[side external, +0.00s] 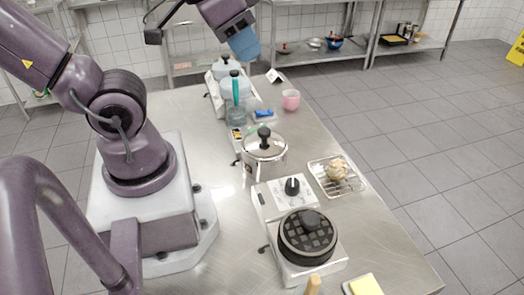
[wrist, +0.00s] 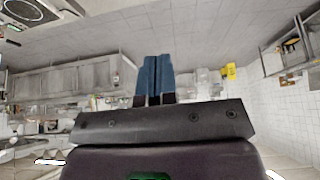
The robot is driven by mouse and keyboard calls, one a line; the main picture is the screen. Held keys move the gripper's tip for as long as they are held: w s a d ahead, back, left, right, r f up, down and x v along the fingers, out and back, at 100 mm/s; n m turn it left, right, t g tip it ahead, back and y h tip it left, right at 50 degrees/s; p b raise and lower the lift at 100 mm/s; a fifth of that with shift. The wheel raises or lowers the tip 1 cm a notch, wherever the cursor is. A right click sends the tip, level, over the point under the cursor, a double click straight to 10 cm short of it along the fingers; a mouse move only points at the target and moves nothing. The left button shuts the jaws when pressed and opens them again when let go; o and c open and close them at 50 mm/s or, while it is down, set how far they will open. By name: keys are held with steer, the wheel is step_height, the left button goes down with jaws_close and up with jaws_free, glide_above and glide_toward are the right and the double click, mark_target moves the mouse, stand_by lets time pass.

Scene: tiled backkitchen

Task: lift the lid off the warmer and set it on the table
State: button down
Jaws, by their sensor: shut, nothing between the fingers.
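A round steel pot-like vessel (side external: 265,164) stands mid-table and looks like the warmer. Its shiny domed lid (side external: 252,142) has a black knob (side external: 264,132) on top and sits on the rim. My gripper (side external: 246,48) is high above the far end of the table, well away from the lid. Its blue fingers show in the wrist view (wrist: 155,76), pressed together with nothing between them. The wrist view looks out across the room; neither warmer nor lid shows there.
A black round-plated appliance (side external: 307,236) stands nearest the camera. A wire rack (side external: 350,185) with a bun-like item lies to the right. A green-handled item (side external: 235,90), a pink cup (side external: 291,99) and a white appliance (side external: 215,98) stand farther back. Bare steel table shows left of the warmer.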

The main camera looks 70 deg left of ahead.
steer(key=c, duration=1.8)
jaws_free()
steer(key=shift+c, duration=0.2)
steer(key=o, duration=1.2)
steer(key=shift+c, duration=0.2)
steer(key=m+g+y, duration=0.3)
steer(key=m+g, duration=0.4)
steer(key=m, duration=0.6)
glide_toward(265, 130)
steer(key=shift+m, duration=0.3)
steer(key=x, duration=0.5)
steer(key=shift+s+a+f, duration=0.1)
steer(key=shift+s+a, duration=0.05)
steer(key=shift+a, duration=0.1)
steer(key=shift+x, duration=2.45)
